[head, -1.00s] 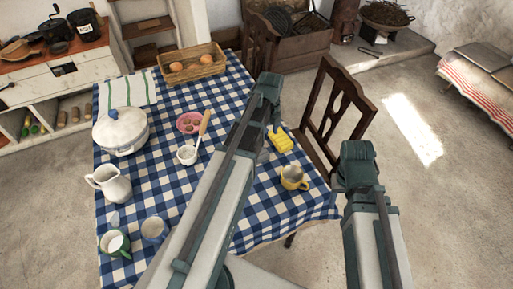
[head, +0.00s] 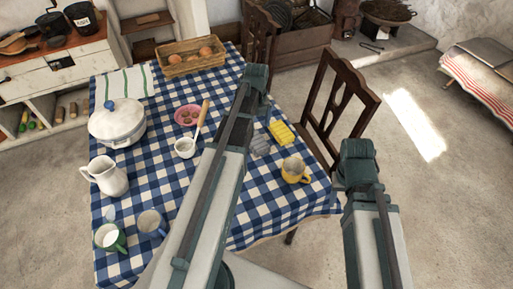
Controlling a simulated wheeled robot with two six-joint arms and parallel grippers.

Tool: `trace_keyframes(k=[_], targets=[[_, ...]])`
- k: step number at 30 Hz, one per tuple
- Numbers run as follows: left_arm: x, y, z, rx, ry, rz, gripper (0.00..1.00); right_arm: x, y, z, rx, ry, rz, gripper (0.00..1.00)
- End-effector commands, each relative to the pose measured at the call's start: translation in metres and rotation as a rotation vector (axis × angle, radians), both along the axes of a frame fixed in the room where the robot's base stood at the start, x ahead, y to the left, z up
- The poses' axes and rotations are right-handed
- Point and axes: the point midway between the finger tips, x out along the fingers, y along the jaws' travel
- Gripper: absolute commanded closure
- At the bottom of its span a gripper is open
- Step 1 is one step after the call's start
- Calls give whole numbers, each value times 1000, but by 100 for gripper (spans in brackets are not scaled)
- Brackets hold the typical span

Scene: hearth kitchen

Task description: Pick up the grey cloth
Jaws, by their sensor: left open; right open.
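The grey cloth (head: 260,146) lies as a small folded bundle on the blue checked tablecloth, just left of a yellow block-like item (head: 282,133). The raised upper part of my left arm passes close along its left side and may cover part of it. My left arm comes up from the bottom centre and its top bend stands above and left of the cloth. My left gripper is hidden behind the arm. My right arm stands to the right, beyond the table's right edge, and its gripper is hidden too.
A yellow mug (head: 295,170) stands in front of the cloth. A ladle (head: 185,148), pink bowl (head: 188,115), white pot (head: 118,123), pitcher (head: 106,177) and egg basket (head: 191,60) share the table (head: 262,218). A wooden chair (head: 338,105) stands at its right edge.

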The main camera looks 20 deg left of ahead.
Motion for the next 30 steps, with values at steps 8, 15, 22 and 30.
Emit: trace_keyframes(k=[8, 15, 22, 30], targets=[[0, 0, -41, 0, 0, 0, 0, 0, 0, -41, 0, 0, 0, 50], [0, 0, -42, 0, 0, 0, 0, 0, 0, -42, 0, 0, 0, 50], [2, -1, -60, 0, 0, 0, 0, 0, 0, -60, 0, 0, 0, 50], [4, -1, -92, 0, 0, 0, 0, 0, 0, -92, 0, 0, 0, 50]])
